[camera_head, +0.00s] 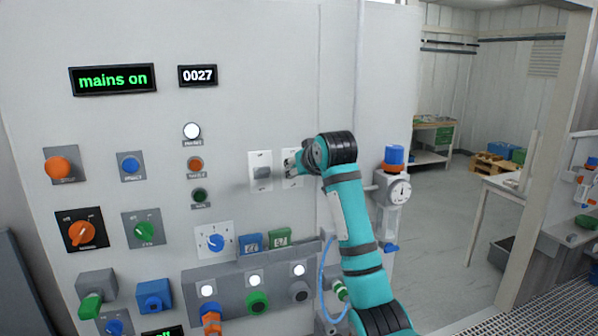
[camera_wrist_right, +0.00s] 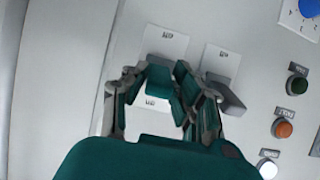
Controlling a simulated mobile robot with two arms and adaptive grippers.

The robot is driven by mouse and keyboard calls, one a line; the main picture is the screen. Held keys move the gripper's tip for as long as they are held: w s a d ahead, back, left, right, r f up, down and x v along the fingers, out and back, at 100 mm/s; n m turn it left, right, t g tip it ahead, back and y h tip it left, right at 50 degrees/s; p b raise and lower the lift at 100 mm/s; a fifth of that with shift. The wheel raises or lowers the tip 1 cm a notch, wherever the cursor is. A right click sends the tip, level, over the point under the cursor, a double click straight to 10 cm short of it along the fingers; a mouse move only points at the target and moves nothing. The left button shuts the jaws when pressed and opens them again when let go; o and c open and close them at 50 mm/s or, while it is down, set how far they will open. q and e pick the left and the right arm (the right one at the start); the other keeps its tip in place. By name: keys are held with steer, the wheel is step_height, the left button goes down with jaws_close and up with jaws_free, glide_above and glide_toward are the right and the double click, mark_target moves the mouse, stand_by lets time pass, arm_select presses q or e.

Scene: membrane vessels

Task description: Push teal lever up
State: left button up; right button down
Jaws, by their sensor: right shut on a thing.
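The teal lever (camera_wrist_right: 160,82) shows in the right wrist view as a teal block in front of a white switch plate (camera_wrist_right: 164,45). My right gripper (camera_wrist_right: 162,84) has its fingers on either side of the lever and is shut on it. In the head view my right gripper (camera_head: 292,163) is at the wall panel. It hides the lever and much of its white plate (camera_head: 289,181). I cannot tell the lever's exact tilt. My left gripper is not in view.
A grey lever (camera_head: 262,172) on its own plate is close beside my right gripper; it also shows in the wrist view (camera_wrist_right: 226,95). Indicator lamps, knobs and a blue dial (camera_head: 215,242) cover the panel. A gauge with a blue cap (camera_head: 399,191) stands right of my right arm.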

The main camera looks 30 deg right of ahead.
steer(key=shift+r, duration=0.15)
stand_by(0.3)
steer(key=c, duration=1.1)
jaws_free()
steer(key=shift+w, duration=0.1)
steer(key=v, duration=1.2)
